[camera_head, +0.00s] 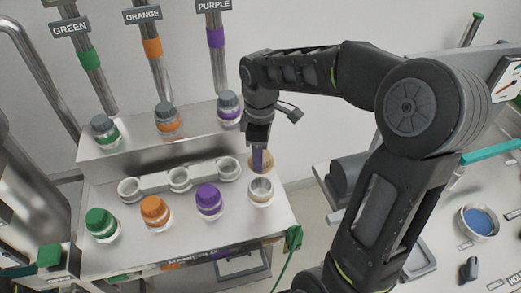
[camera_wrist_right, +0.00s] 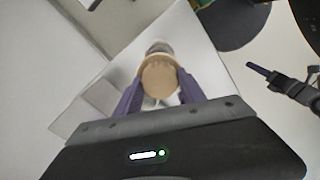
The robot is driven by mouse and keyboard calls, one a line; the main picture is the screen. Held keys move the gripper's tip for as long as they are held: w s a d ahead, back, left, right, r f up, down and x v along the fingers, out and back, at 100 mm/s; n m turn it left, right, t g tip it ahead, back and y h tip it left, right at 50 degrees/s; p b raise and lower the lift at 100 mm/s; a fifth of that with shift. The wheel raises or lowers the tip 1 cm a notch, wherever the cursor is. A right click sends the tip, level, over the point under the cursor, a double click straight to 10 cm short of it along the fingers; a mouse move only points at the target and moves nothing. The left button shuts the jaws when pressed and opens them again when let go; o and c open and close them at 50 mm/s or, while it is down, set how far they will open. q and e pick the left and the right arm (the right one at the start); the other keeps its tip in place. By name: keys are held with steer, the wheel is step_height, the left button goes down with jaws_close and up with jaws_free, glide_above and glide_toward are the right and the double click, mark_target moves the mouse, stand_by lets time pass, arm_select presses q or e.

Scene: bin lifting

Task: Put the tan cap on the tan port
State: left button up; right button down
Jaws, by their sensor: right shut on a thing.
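My right gripper (camera_head: 257,160) is shut on the tan cap (camera_head: 264,165) in the head view, above the right end of the metal bench. In the right wrist view, the purple fingers of this gripper (camera_wrist_right: 160,76) stand either side of the round tan cap (camera_wrist_right: 159,78). An uncapped metal-rimmed port (camera_head: 261,191) stands just below and in front of the cap in the head view. In the wrist view the port (camera_wrist_right: 159,47) is partly hidden behind the cap. The cap looks apart from the port. My left gripper is not in view.
Jars with green (camera_head: 100,222), orange (camera_head: 155,210) and purple (camera_head: 208,199) caps stand in the same front row. Behind them is a rack of empty rings (camera_head: 180,179). More capped jars (camera_head: 167,118) stand on the raised shelf. A side table (camera_head: 440,225) stands at right.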

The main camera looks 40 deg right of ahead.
step_height(320, 180, down, 3)
steer(key=shift+f+b, duration=0.1)
steer(key=shift+b, duration=1)
steer(key=shift+r+p, duration=0.3)
steer(key=shift+r, duration=0.15)
steer(key=shift+f+b, duration=1)
steer(key=shift+f, duration=0.6)
steer(key=shift+f, duration=0.1)
steer(key=shift+f+b, duration=0.85)
steer(key=shift+f, duration=0.15)
steer(key=shift+f+b, duration=0.45)
steer(key=shift+f, duration=0.25)
